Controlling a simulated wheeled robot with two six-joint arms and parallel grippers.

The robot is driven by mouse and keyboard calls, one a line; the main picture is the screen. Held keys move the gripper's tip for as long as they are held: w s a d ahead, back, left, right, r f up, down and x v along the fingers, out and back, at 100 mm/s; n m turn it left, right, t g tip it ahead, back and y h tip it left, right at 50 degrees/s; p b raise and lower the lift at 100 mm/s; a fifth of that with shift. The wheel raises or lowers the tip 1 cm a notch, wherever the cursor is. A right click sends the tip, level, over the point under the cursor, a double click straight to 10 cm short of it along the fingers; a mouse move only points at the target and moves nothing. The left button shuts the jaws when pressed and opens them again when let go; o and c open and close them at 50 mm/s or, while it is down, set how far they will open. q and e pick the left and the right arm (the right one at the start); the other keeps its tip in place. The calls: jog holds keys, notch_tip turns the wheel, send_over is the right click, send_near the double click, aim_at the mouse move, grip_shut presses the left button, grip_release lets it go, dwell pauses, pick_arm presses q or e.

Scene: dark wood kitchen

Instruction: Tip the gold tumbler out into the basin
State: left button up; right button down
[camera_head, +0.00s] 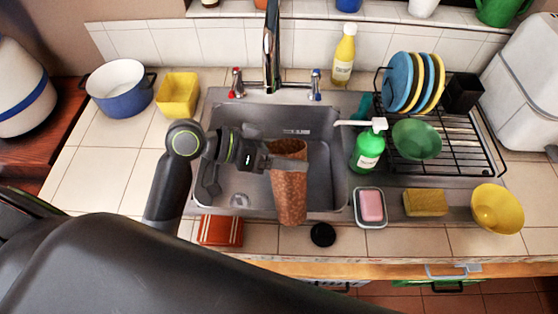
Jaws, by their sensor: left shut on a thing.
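The gold tumbler (290,192) is a tall copper-gold cup in the middle of the head view. My left gripper (287,158) is shut on its upper part. The tumbler looks about upright, with its mouth up and its base toward the front edge of the basin. The basin (320,150) is a grey metal sink behind and around it in the picture. I cannot tell whether anything is inside the tumbler. My right gripper is not in view.
A tap (272,45) rises behind the basin. A green soap bottle (368,150) stands at its right edge, near a soap dish (371,207). A black round lid (322,235) and red box (220,231) lie in front. A dish rack (455,145) fills the right.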

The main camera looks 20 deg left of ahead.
pick_arm(q)
jog(key=shift+w+a+f+n+g, duration=0.3)
jog(key=shift+w+n+g, duration=0.1)
jog(key=shift+w, duration=0.15)
jog(key=shift+w+a+f+n+h+p, duration=0.15)
jog(key=shift+f+n+h+p, duration=0.1)
jog(key=shift+n+h+p, duration=0.2)
notch_tip(320, 180, down, 3)
jog(key=shift+w+r+n+g+h+b, duration=0.15)
jog(key=shift+n+g+h+b, duration=0.2)
jog(key=shift+n+b, duration=0.35)
jog(key=shift+w+g, duration=0.1)
jog(key=shift+g, duration=0.15)
jog(key=shift+w+a+f+n+g+h+b, duration=0.15)
jog(key=shift+f+n+g+h+b, duration=0.1)
jog(key=shift+f+n, duration=0.45)
jog(key=shift+w+a+f+n+g+h+b, duration=0.2)
jog(key=shift+f+n, duration=0.25)
jog(key=shift+f, duration=0.45)
jog(key=shift+s+d, duration=0.1)
jog(key=shift+w+f+n, duration=0.25)
jog(key=shift+w+n, duration=0.05)
jog(key=shift+w+a+f+n+h, duration=0.3)
jog(key=shift+w+a+n+h, duration=0.05)
jog(key=shift+w+a+n, duration=0.05)
